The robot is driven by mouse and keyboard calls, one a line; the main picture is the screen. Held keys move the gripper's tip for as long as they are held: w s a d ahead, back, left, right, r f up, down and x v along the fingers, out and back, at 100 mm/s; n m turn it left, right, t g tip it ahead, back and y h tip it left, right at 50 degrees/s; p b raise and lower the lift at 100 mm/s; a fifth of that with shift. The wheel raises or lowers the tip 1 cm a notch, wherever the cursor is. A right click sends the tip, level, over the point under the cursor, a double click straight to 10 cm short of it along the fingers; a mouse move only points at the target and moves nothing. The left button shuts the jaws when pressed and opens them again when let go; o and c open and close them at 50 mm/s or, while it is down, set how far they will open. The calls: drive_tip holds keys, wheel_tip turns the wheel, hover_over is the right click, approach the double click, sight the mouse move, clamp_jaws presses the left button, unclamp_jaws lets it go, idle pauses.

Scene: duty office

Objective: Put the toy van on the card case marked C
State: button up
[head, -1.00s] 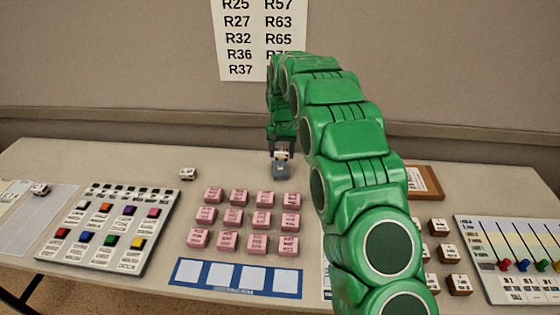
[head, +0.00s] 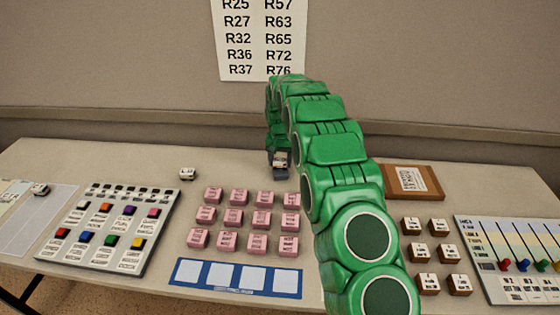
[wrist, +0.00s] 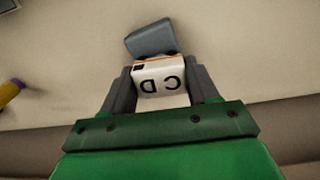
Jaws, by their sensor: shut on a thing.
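A small white toy van (head: 281,158) with an orange stripe is between the fingers of my gripper (head: 280,150) at the back middle of the table. In the wrist view the van (wrist: 158,78) shows the letters C and D upside down, and my gripper (wrist: 157,76) is shut on it. A grey block (wrist: 150,38) lies just beyond the van there; it also shows below the van in the head view (head: 281,172). I cannot tell whether van and block touch. I cannot make out which thing is the card case marked C.
Several pink labelled blocks (head: 233,216) stand in front of the gripper. A button panel (head: 112,215) is at left, and a similar small white thing (head: 188,174) is behind it. Brown blocks (head: 437,252), a brown board (head: 430,190) and a slider panel (head: 520,240) are at right.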

sight(280, 160)
drive_tip(key=shift+f, duration=0.2)
drive_tip(key=o, duration=1)
drive_tip(key=shift+o, duration=0.2)
wheel_tip(280, 160, up, 12)
drive_tip(key=shift+r, duration=0.15)
